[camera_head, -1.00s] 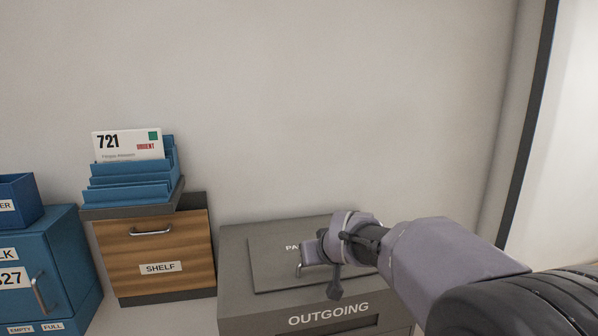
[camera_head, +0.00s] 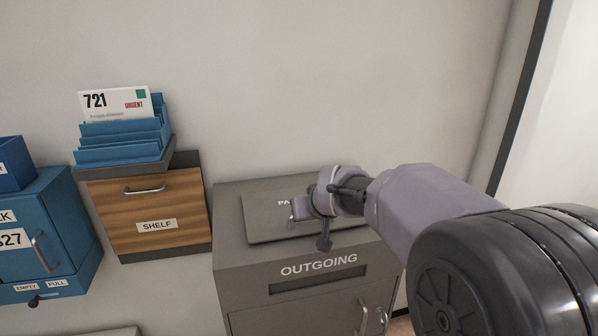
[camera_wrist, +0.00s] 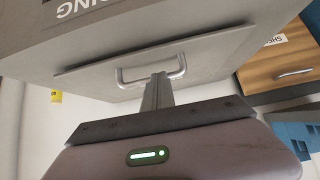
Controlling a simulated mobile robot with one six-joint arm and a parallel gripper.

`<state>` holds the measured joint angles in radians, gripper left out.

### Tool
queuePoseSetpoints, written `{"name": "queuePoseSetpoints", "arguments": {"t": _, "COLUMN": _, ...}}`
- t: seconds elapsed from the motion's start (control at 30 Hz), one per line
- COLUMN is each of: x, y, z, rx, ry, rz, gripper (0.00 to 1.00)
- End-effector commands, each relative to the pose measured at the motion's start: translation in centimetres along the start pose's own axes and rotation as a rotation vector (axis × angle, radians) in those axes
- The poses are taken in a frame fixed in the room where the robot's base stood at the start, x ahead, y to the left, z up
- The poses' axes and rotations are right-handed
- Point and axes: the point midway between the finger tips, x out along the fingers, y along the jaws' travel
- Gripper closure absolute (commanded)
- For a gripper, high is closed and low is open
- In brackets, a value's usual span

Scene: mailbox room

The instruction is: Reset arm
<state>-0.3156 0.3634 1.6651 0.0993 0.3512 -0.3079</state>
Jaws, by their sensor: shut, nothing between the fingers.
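My gripper (camera_wrist: 157,92) is shut and empty. In the wrist view its fingers point at the silver handle (camera_wrist: 150,66) of the panel on top of the grey outgoing box; I cannot tell whether they touch it. In the head view my arm reaches in from the right, over the outgoing box (camera_head: 239,262). The wrist hides part of the lid panel (camera_head: 262,218) and its lettering. The fingertips are too small to make out clearly in the head view.
Left of the box is a wooden shelf drawer (camera_head: 177,205) with a blue sorter (camera_head: 117,154) above, holding a white 721 urgent letter (camera_head: 113,103). A blue locker (camera_head: 58,225) stands farther left. The wall (camera_head: 300,80) above is bare.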

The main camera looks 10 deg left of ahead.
Motion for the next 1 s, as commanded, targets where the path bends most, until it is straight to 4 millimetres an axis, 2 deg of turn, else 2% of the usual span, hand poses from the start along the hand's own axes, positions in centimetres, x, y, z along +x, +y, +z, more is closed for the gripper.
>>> {"name": "queuePoseSetpoints", "arguments": {"t": 0.03, "x": -1.5, "y": 0.1, "z": -2.0, "rx": -0.002, "ry": 0.016, "rz": 0.002, "gripper": 1.00}}
{"name": "queuePoseSetpoints", "arguments": {"t": 0.07, "x": -2.1, "y": 0.1, "z": -2.7, "rx": -0.002, "ry": 0.020, "rz": 0.003, "gripper": 1.00}}
{"name": "queuePoseSetpoints", "arguments": {"t": 0.3, "x": -6.1, "y": 0.2, "z": 3.0, "rx": -0.002, "ry": 0.025, "rz": 0.003, "gripper": 1.00}}
{"name": "queuePoseSetpoints", "arguments": {"t": 0.5, "x": -8.1, "y": 0.3, "z": 5.2, "rx": 0.001, "ry": 0.027, "rz": 0.004, "gripper": 1.00}}
{"name": "queuePoseSetpoints", "arguments": {"t": 0.57, "x": -9.7, "y": 0.8, "z": 5.9, "rx": 0.032, "ry": 0.016, "rz": 0.006, "gripper": 1.00}}
{"name": "queuePoseSetpoints", "arguments": {"t": 0.67, "x": -15.7, "y": 2.2, "z": 9.5, "rx": 0.179, "ry": -0.035, "rz": 0.018, "gripper": 1.00}}
{"name": "queuePoseSetpoints", "arguments": {"t": 0.7, "x": -18.5, "y": 2.7, "z": 11.8, "rx": 0.260, "ry": -0.068, "rz": 0.029, "gripper": 1.00}}
{"name": "queuePoseSetpoints", "arguments": {"t": 0.77, "x": -22.2, "y": 3.0, "z": 15.7, "rx": 0.382, "ry": -0.114, "rz": 0.049, "gripper": 1.00}}
{"name": "queuePoseSetpoints", "arguments": {"t": 0.8, "x": -24.3, "y": 3.0, "z": 18.2, "rx": 0.459, "ry": -0.144, "rz": 0.065, "gripper": 1.00}}
{"name": "queuePoseSetpoints", "arguments": {"t": 0.9, "x": -27.8, "y": 2.6, "z": 23.8, "rx": 0.620, "ry": -0.201, "rz": 0.106, "gripper": 1.00}}
{"name": "queuePoseSetpoints", "arguments": {"t": 1.0, "x": -29.4, "y": 2.1, "z": 27.1, "rx": 0.716, "ry": -0.235, "rz": 0.133, "gripper": 1.00}}
